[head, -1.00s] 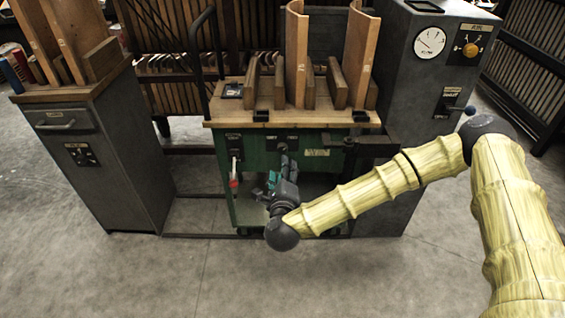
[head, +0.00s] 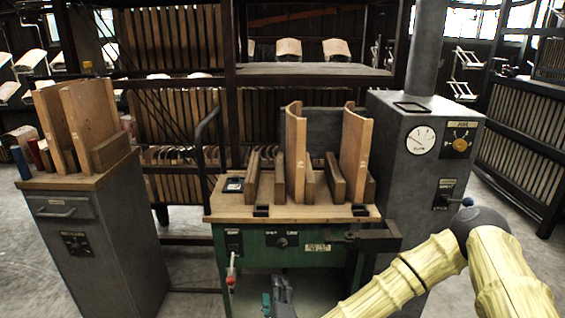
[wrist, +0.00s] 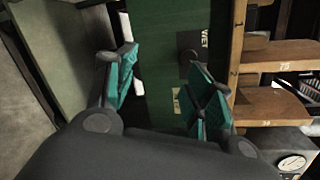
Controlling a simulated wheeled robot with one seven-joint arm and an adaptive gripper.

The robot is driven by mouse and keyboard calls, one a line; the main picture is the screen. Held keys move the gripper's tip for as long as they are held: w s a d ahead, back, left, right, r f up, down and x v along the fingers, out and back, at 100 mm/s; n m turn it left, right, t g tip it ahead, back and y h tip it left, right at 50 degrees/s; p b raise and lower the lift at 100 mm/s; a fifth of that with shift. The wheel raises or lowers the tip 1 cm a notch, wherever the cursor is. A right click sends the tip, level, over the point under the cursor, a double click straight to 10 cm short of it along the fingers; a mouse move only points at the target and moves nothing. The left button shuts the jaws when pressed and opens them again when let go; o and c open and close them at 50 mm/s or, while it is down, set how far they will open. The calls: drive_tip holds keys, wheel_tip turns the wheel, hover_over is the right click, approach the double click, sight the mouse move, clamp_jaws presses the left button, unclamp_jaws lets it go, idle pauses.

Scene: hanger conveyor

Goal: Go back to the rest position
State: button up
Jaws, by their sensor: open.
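My gripper (wrist: 162,92) is open and empty in the wrist view, its two teal-padded fingers spread apart in front of the green bench (wrist: 165,50). In the head view only the tips of my gripper (head: 277,297) show at the bottom edge, low in front of the green bench (head: 290,262). My yellow arm reaches in from the lower right. The rest of the hand is cut off below the frame.
The bench's wooden top (head: 230,208) carries curved wooden boards (head: 296,150) in slots. A grey cabinet with a gauge (head: 420,140) stands right of it. A grey drawer cabinet (head: 95,245) stands at left. A red-handled lever (head: 231,270) hangs on the bench front.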

drive_tip(key=s+d+f+n+g+y, duration=0.25)
drive_tip(key=s+f+n+g, duration=0.45)
drive_tip(key=s+f+n, duration=0.8)
drive_tip(key=s+d+f+n+g+h, duration=0.1)
drive_tip(key=s+d+f+n+g, duration=0.1)
drive_tip(key=s+d+f+g, duration=0.45)
drive_tip(key=s+d+f+n+g+h, duration=0.1)
drive_tip(key=s+d+f+n+h, duration=0.15)
drive_tip(key=s+d, duration=0.75)
drive_tip(key=s+d+n+g+h, duration=0.1)
drive_tip(key=s+d+n+g, duration=0.1)
drive_tip(key=s+d, duration=0.4)
wheel_tip(320, 180, up, 24)
drive_tip(key=p, duration=2.4)
drive_tip(key=shift+w+a+r, duration=0.15)
drive_tip(key=shift+a, duration=0.05)
drive_tip(key=shift+t, duration=0.25)
